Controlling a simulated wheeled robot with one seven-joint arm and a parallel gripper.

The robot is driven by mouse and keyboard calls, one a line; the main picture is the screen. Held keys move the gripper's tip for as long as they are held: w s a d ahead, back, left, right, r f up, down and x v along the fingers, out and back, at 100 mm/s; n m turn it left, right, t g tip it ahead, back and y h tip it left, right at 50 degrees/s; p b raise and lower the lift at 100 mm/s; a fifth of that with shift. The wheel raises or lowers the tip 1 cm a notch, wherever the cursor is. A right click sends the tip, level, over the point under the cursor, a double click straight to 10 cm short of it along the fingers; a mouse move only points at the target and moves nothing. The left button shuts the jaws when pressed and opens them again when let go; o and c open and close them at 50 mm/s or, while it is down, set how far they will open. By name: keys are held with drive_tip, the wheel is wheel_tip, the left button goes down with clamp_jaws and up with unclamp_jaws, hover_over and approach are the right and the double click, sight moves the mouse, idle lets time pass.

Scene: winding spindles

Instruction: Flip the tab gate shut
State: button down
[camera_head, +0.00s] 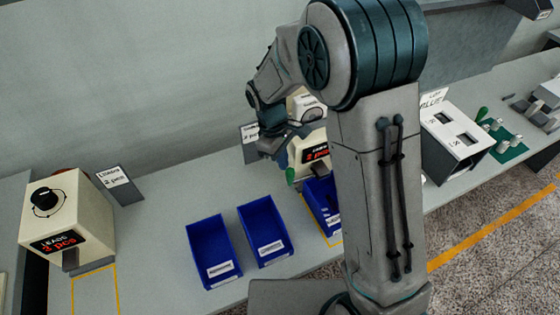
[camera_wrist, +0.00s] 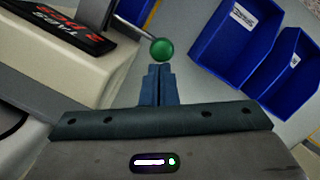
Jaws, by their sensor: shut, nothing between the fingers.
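The tab dispenser (camera_wrist: 60,50) is a cream box with a black label in red and white print, at the upper left of the wrist view. It also shows partly behind my arm in the head view (camera_head: 314,138). A grey lever (camera_wrist: 132,30) reaches out from its side and ends in a green ball knob (camera_wrist: 161,50). The knob shows in the head view too (camera_head: 290,176). My gripper (camera_wrist: 158,68) is shut and empty, its fingertips just below the knob in the wrist picture. Whether they touch it I cannot tell. The gate behind the lever is not clearly visible.
Two blue bins (camera_head: 213,251) (camera_head: 265,232) stand on the bench, and a third (camera_head: 320,203) is partly behind my arm. A leads dispenser (camera_head: 65,215) is at the left. A white-topped box (camera_head: 458,130) and green fixture (camera_head: 505,145) stand at the right.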

idle(0.4)
drive_tip(key=w+a+r, duration=0.2)
drive_tip(key=a+r, duration=0.3)
drive_tip(key=r, duration=0.6)
drive_tip(key=shift+w+r, duration=0.2)
drive_tip(key=shift+w, duration=0.15)
drive_tip(key=shift+a, duration=0.1)
